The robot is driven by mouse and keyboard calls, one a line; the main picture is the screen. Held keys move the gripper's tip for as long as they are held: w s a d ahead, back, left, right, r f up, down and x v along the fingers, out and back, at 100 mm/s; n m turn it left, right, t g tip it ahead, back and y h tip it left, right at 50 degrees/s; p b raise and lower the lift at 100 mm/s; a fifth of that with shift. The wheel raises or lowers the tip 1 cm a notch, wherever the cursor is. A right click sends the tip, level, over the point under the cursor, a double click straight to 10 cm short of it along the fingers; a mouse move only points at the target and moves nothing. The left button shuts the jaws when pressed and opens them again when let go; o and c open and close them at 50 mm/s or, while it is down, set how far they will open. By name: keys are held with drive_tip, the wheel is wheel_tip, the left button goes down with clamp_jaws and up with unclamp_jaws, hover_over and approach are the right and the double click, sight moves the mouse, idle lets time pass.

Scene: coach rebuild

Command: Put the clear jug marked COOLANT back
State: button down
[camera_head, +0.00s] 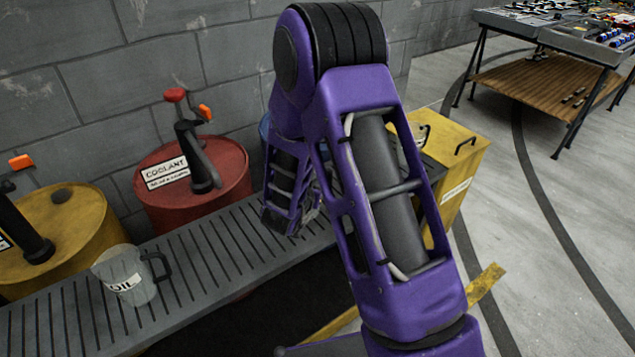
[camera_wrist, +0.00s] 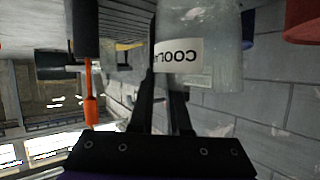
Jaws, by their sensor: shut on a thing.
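The clear jug with a white COOLANT label (camera_wrist: 200,50) is close up in the wrist view, where its lettering looks turned over. My gripper (camera_wrist: 163,95) is shut on it at the label side; the exact grip, perhaps on a handle, is hard to make out. In the head view my purple arm hides the jug and my fingers. The red drum labelled COOLANT (camera_head: 222,166) stands behind the slatted grey shelf (camera_head: 215,250), with a black pump on top. My forearm is over the shelf, right of this drum.
A clear jug marked OIL (camera_head: 126,278) stands on the shelf's left part, before a yellow drum (camera_head: 60,222). A blue thing (camera_head: 265,128) is partly hidden behind my arm. A yellow cabinet (camera_head: 462,165) is at right. The shelf before the red drum is clear.

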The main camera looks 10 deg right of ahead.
drive_tip(key=shift+r, duration=0.15)
drive_tip(key=c, duration=0.9)
unclamp_jaws()
drive_tip(key=p+v, duration=0.1)
drive_tip(key=v, duration=1.1)
